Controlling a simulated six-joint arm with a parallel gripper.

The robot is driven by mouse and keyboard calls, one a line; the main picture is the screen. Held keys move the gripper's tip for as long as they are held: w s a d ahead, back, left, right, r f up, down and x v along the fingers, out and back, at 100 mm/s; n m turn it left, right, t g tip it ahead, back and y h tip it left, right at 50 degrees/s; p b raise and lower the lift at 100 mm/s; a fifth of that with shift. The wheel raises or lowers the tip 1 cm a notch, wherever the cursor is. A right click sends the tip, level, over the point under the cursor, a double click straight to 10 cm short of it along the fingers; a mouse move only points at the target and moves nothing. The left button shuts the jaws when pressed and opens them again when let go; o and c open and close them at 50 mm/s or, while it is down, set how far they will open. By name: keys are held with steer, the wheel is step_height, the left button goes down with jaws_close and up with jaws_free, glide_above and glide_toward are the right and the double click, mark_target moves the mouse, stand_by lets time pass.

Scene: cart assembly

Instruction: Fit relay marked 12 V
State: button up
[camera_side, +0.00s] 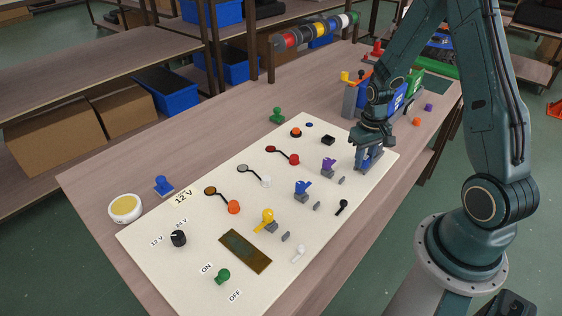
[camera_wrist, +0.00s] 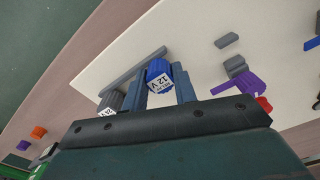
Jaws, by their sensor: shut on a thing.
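A blue relay (camera_wrist: 159,72) with a white label reading "12 V" shows in the wrist view between my gripper's two fingers. My gripper (camera_wrist: 162,88) is shut on it. In the side view my gripper (camera_side: 368,157) is low over the upper right corner of the cream panel (camera_side: 320,220), and the relay is hard to tell from the fingers there. A grey block (camera_wrist: 111,101) with a partly hidden white label stands left of the fingers in the wrist view. A grey bar (camera_wrist: 135,68) lies behind the relay; whether the relay touches it I cannot tell.
The panel bears a purple part (camera_side: 328,166), a blue part (camera_side: 302,188), a yellow part (camera_side: 265,219), a black knob (camera_side: 178,239) and a green switch (camera_side: 223,276). Coloured bins and small loose parts lie beyond my gripper.

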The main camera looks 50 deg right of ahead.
mark_target(365, 157)
steer(key=shift+r, duration=1.8)
steer(key=shift+r, duration=0.15)
steer(key=shift+r, duration=0.6)
step_height(365, 157, up, 4)
steer(key=shift+r, duration=0.15)
steer(key=w+a+n, duration=0.1)
steer(key=w+a, duration=0.1)
steer(key=a, duration=0.1)
steer(key=w+a, duration=0.2)
steer(key=a, duration=0.1)
steer(key=w+a+n, duration=0.1)
steer(key=w+a, duration=0.2)
steer(key=shift+a+f+n, duration=0.1)
steer(key=shift+f+n, duration=0.1)
steer(key=shift+n, duration=0.1)
steer(key=w+a+n, duration=0.2)
steer(key=w+a, duration=0.1)
steer(key=a, duration=0.6)
steer(key=shift+w+a+f, duration=0.1)
steer(key=shift+f, duration=1.2)
steer(key=shift+w+a+f, duration=0.1)
steer(key=shift+f, duration=1.15)
steer(key=shift+d, duration=0.15)
